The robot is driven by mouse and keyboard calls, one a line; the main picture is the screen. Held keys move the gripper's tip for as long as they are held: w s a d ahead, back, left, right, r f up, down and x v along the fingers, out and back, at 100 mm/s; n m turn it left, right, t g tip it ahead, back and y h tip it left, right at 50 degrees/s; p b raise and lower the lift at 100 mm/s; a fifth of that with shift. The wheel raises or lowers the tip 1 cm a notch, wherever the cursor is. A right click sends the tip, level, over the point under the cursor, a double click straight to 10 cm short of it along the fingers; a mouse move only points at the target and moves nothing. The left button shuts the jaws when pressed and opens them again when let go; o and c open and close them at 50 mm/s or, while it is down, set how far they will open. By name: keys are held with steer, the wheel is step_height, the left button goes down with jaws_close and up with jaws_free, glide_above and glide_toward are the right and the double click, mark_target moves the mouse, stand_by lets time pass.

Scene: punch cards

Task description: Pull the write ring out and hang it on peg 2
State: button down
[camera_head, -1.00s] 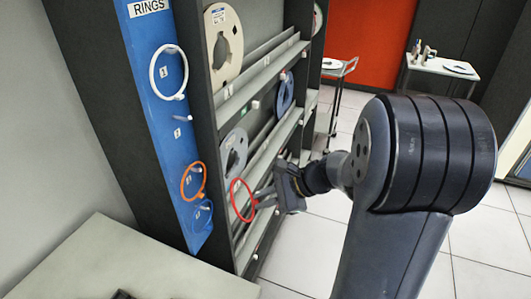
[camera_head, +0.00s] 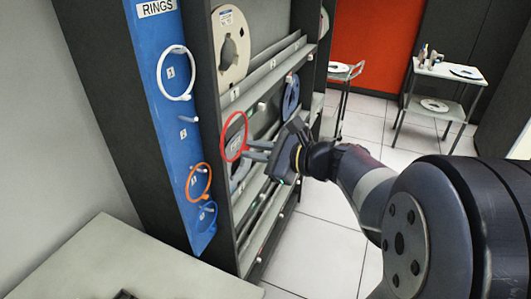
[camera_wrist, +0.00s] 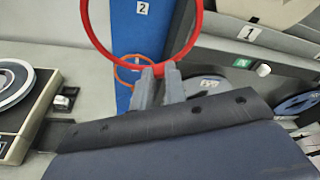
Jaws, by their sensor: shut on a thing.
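My gripper (camera_head: 254,151) is shut on the red write ring (camera_head: 224,137) and holds it by its edge in the air, in front of the tape shelves. In the wrist view the ring (camera_wrist: 198,30) stands up from my fingertips (camera_wrist: 158,72). The blue rings board (camera_head: 165,97) is to the left of the ring. Peg 2 (camera_head: 190,120) is bare, beside the label "2" (camera_head: 183,134). The label "2" (camera_wrist: 142,8) also shows through the ring in the wrist view. A white ring (camera_head: 161,80) hangs above it and an orange ring (camera_head: 189,188) below it.
A blue ring (camera_head: 200,221) hangs lowest on the board. The dark shelf frame (camera_head: 204,70) and shelves with tape reels (camera_head: 222,20) stand right beside the board. A pale table top (camera_head: 90,265) is at lower left. The wrist view shows a tape deck (camera_wrist: 42,110) at left.

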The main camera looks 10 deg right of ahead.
steer(key=w+a, duration=0.2)
steer(key=a, duration=0.1)
steer(key=w+a, duration=0.4)
steer(key=a, duration=0.1)
steer(key=shift+w+a, duration=0.35)
steer(key=shift+w, duration=0.05)
steer(key=shift+w+a+f+b, duration=0.4)
steer(key=shift+a+f+b, duration=0.15)
steer(key=shift+f, duration=0.2)
steer(key=shift+f+b, duration=0.55)
steer(key=shift+b, duration=0.1)
steer(key=c, duration=1.3)
jaws_free()
steer(key=shift+c, duration=0.2)
steer(key=shift+c, duration=1.1)
steer(key=shift+d, duration=0.1)
steer(key=d+f+v, duration=0.1)
steer(key=f+v, duration=0.1)
steer(key=v, duration=0.7)
steer(key=shift+d, duration=0.3)
